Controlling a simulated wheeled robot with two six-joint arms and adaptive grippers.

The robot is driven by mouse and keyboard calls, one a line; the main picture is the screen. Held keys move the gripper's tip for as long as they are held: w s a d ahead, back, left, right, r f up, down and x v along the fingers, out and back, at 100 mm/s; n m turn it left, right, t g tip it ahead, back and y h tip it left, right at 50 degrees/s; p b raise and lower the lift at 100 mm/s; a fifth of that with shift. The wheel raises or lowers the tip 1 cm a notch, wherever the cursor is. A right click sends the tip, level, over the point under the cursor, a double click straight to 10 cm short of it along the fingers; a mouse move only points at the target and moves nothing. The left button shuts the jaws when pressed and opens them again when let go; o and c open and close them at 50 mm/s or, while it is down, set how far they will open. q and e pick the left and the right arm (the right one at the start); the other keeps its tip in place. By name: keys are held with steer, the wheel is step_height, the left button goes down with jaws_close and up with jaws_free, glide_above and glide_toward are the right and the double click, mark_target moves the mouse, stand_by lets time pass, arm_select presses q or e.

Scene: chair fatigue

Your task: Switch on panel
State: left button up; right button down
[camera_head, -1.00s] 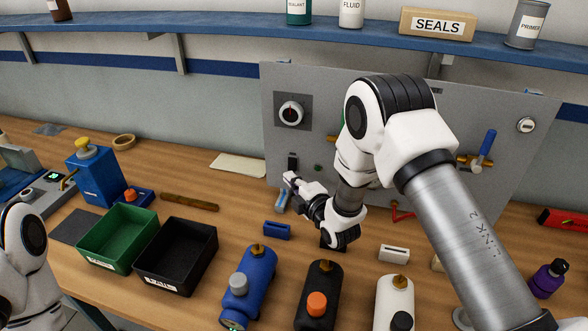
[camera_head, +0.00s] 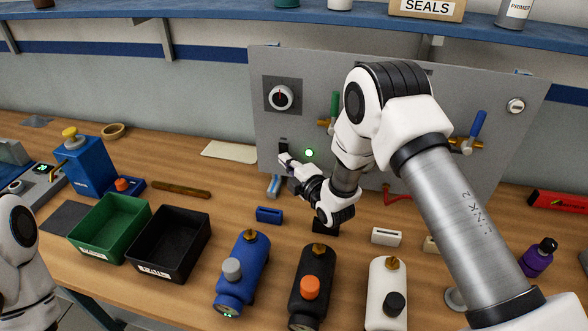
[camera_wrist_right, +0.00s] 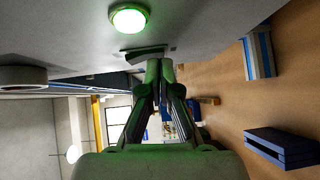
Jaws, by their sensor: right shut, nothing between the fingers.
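The grey panel (camera_head: 370,75) stands upright at the back of the bench. It carries a rotary knob (camera_head: 281,97), a small black switch (camera_head: 283,146) below it, and a round indicator lamp (camera_head: 309,153) that glows green. The lit lamp (camera_wrist_right: 129,18) and the dark switch (camera_wrist_right: 143,53) also show in the right wrist view. My right gripper (camera_head: 284,159) is shut and empty, its fingertips at the lower part of the switch; whether they touch it I cannot tell. Its fingers (camera_wrist_right: 166,66) show there too. My left gripper is out of view.
A green-handled valve (camera_head: 335,105) and a blue-handled valve (camera_head: 477,125) are on the panel, partly behind my right arm. Green (camera_head: 112,232) and black (camera_head: 185,255) bins sit left.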

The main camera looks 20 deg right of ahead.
steer(key=v, duration=1.1)
steer(key=shift+s, duration=0.3)
